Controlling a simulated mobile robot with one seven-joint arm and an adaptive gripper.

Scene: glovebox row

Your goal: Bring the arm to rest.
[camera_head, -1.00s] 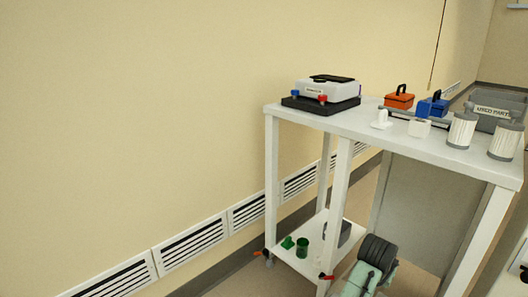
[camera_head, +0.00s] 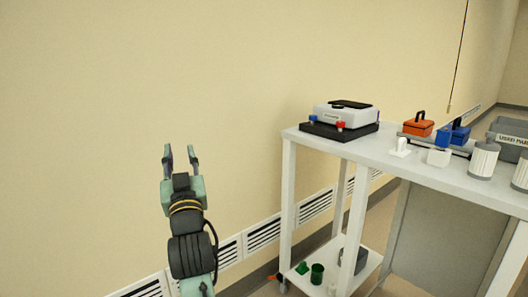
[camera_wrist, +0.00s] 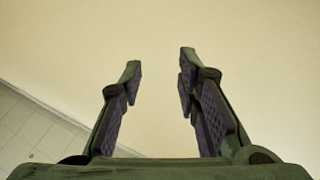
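My gripper (camera_head: 180,160) is raised at the left of the head view, pointing up in front of the bare yellow wall. Its two fingers are apart with nothing between them. In the wrist view the open fingers (camera_wrist: 160,85) frame only plain wall, with a strip of tiled floor at the lower left. My arm stands to the left of the white table, apart from it in the picture.
The white table (camera_head: 400,162) carries a scale (camera_head: 342,117), an orange box (camera_head: 418,127), a blue box (camera_head: 455,134) and white canisters (camera_head: 483,159). Its lower shelf holds a green cup (camera_head: 317,273). Wall vents (camera_head: 263,234) run low along the wall.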

